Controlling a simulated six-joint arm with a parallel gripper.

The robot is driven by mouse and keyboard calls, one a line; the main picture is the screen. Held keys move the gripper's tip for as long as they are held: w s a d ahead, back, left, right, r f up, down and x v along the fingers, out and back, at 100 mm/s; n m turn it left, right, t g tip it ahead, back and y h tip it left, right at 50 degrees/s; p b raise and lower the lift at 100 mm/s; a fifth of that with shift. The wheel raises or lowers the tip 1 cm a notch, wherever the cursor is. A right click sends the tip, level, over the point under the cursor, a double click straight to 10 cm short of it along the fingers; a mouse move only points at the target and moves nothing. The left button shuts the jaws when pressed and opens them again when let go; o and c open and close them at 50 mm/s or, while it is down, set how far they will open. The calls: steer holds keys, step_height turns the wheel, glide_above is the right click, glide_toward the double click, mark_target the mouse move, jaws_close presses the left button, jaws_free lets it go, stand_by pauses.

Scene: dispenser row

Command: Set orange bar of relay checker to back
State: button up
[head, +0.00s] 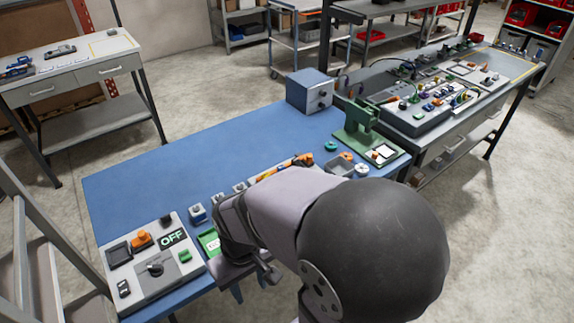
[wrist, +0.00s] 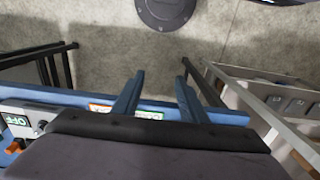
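A grey panel box (head: 136,279) stands at the near left of the blue bench. It carries an orange bar or handle (head: 141,238), an "OFF" display (head: 172,238), a green button and a dark knob; I cannot read a relay checker label. In the wrist view the panel (wrist: 38,111) and part of the orange piece (wrist: 12,146) show at the left edge. My gripper (head: 252,286) is right of the panel, near the bench's front edge. In the wrist view my gripper (wrist: 158,85) has its two blue fingers apart with nothing between them.
A green-edged device (head: 209,243) sits right of the panel, partly hidden by my arm. A green press (head: 358,130), a grey-blue box (head: 311,91) and small parts stand further right. The bench's back left (head: 140,180) is clear.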

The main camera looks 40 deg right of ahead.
mark_target(310, 156)
steer(key=shift+w+d, duration=0.1)
steer(key=shift+c, duration=0.3)
